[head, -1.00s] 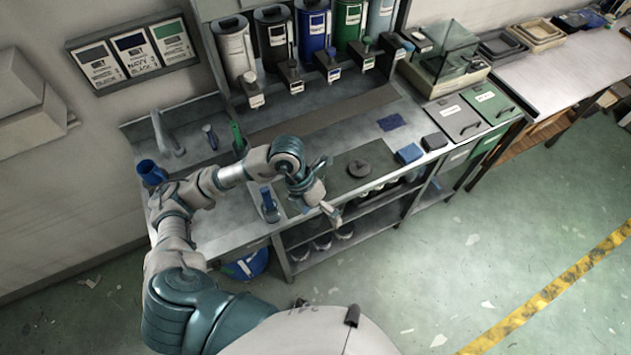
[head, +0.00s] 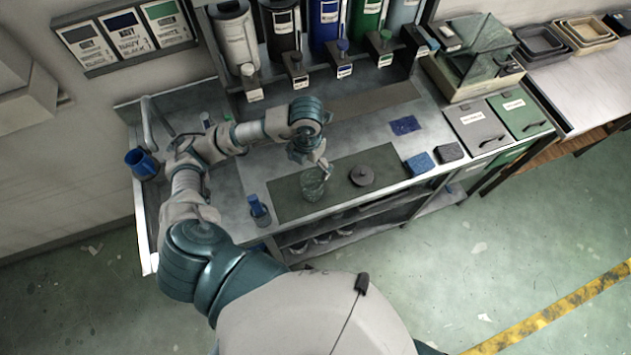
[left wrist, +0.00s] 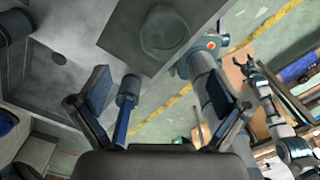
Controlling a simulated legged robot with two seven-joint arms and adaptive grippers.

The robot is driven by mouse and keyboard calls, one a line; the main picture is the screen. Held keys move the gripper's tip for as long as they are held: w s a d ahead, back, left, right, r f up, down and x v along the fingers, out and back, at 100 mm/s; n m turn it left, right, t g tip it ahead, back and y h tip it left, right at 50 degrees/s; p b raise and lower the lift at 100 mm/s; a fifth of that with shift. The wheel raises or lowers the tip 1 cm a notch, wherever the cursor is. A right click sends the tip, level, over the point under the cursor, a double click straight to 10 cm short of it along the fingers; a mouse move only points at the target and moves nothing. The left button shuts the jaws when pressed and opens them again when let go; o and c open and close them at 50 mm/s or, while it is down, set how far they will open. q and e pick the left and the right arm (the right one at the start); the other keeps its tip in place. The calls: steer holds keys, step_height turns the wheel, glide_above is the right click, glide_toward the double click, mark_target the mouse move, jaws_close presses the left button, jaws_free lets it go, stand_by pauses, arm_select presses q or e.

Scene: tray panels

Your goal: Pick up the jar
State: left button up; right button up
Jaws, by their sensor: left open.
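The jar (head: 313,184) is clear glass and stands on the dark mat (head: 290,203) on the bench, in the head view. A dark round lid with a knob (head: 362,175) lies to its right on the mat. My left gripper (head: 322,168) is above and beside the jar, and its fingers partly overlap the jar in the picture. I cannot tell whether they touch. My right gripper seems to show small at the right (left wrist: 255,72).
A blue bottle (head: 259,211) stands left of the mat, and a blue cup (head: 141,163) at the bench's left end. Blue and dark blocks (head: 420,163) lie right of the mat. Dispensers with tall canisters (head: 282,35) line the back.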

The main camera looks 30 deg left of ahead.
arm_select(q)
glide_toward(312, 188)
steer(key=s+r, duration=0.2)
steer(key=f, duration=0.3)
steer(key=shift+w+p, duration=0.3)
steer(key=shift+d+f, duration=0.15)
steer(key=shift+f, duration=0.1)
steer(key=f, duration=0.2)
steer(key=f+p, duration=0.1)
steer(key=shift+w+d+f, duration=0.1)
steer(key=shift+d+f, duration=0.1)
steer(key=shift+f, duration=0.6)
arm_select(e)
steer(key=shift+s+a+r, duration=0.1)
steer(key=shift+s+r, duration=0.55)
steer(key=shift+s, duration=0.05)
arm_select(q)
steer(key=shift+c, duration=0.3)
steer(key=c, duration=1.2)
